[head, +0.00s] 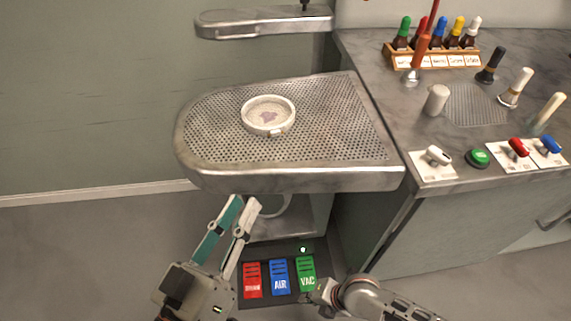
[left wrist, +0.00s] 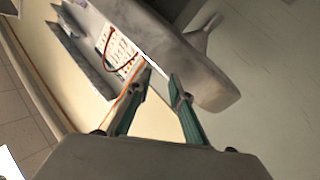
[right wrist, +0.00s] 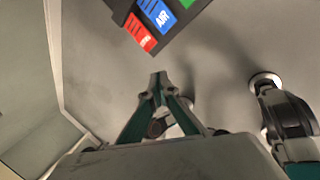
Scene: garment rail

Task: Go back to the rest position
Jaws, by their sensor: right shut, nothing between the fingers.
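My left gripper (head: 246,203) is in front of and below the front edge of the perforated metal board (head: 340,135) in the head view. Its two fingers stand apart with nothing between them; the gap also shows in the left wrist view (left wrist: 160,76). My right gripper is shut and empty in the right wrist view (right wrist: 158,78), its fingertips meeting over the grey floor. In the head view my right arm reaches in low from the bottom right, close to the green VAC pedal (head: 306,274); its fingertips are hard to make out there.
A round white-rimmed piece (head: 268,115) with a purplish stain lies on the board. Red (head: 252,279) and blue AIR (head: 279,277) pedals sit beside the green one. The counter at right holds a bottle rack (head: 432,60), tools and switches (head: 433,158). Open floor lies at left.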

